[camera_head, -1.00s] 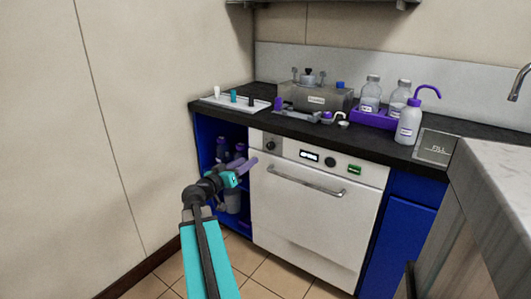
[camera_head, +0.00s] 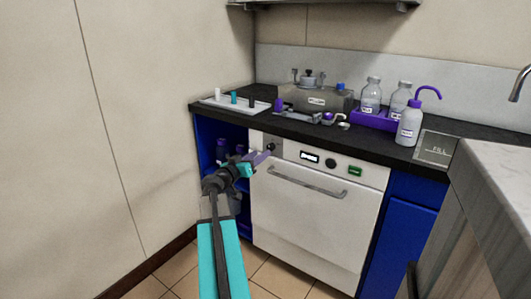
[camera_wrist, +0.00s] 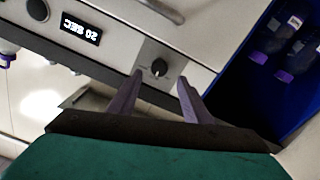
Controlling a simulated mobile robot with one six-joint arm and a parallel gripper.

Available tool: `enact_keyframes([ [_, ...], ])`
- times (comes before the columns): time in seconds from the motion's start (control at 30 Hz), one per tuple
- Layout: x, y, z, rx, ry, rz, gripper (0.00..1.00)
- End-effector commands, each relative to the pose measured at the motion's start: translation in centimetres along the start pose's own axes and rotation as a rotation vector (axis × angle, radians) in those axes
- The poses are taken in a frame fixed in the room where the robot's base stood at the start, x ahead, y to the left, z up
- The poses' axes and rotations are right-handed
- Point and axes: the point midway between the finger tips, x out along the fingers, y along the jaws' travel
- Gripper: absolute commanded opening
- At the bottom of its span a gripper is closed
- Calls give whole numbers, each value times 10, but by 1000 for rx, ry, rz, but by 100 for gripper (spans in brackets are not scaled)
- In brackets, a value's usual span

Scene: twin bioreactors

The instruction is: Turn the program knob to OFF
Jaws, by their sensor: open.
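The program knob (camera_wrist: 159,68) is a small dark round knob with a pale pointer mark, on a grey plate at the left end of the white washer's front panel. In the head view the knob (camera_head: 270,147) shows just beyond my fingertips. My gripper (camera_head: 262,157) is open, with purple fingers pointing at the panel. In the wrist view the two fingers (camera_wrist: 160,82) stand apart on either side of the knob, short of it or near it; I cannot tell if they touch. The knob's labels are too small to read.
The washer has a display (camera_wrist: 80,28) reading "20 SEC", another round knob (camera_head: 331,162), a green button (camera_head: 355,170) and a door handle (camera_head: 306,181). Left of it is an open blue cabinet with purple-capped bottles (camera_wrist: 281,36). The black counter above holds a tray (camera_head: 235,105) and bottles.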

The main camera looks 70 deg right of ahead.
Motion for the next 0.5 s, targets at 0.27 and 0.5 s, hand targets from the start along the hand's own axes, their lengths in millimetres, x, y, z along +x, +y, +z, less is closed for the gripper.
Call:
enact_keyframes([
  [0.27,36,-1,0,0,0,0,45],
  [0.5,54,0,0,0,-1,1,45],
])
